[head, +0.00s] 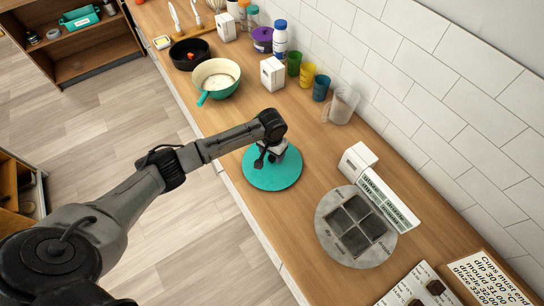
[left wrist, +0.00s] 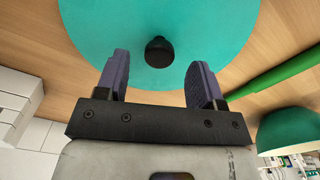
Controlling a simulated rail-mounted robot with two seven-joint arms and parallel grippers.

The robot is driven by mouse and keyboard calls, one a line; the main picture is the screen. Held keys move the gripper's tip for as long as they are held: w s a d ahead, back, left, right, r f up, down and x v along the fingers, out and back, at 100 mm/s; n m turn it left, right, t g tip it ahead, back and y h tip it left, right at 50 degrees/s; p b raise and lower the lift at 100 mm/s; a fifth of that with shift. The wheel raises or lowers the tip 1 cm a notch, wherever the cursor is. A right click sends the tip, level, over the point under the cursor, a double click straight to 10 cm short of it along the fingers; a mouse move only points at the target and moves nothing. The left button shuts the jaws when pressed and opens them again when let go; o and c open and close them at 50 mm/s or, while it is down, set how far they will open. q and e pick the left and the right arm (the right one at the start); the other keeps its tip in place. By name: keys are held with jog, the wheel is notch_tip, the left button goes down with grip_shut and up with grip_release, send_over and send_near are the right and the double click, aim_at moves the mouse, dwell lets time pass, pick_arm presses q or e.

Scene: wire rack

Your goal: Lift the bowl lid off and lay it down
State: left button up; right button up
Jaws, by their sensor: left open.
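The bowl lid (head: 260,179) is a round teal disc on the wooden counter. Whether a bowl lies under it is hidden in both views. In the left wrist view the lid (left wrist: 95,25) fills the upper middle, with a black knob (left wrist: 158,50) at its centre. My left gripper (head: 266,160) is above the lid, pointing down. Its two purple fingers (left wrist: 160,66) are open and apart, with the knob showing in the gap between them; nothing is held. My right gripper is not in view.
A cream pan (head: 217,76) with a teal handle stands behind the lid, near a black pan (head: 189,54). Cups (head: 307,75) and white boxes line the wall. A round grey plate (head: 327,231) with dark squares lies to the right. Bare counter (head: 300,135) surrounds the lid.

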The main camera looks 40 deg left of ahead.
pick_arm(q)
notch_tip(320, 180, up, 10)
jog(key=shift+r, duration=0.15)
dwell(0.3)
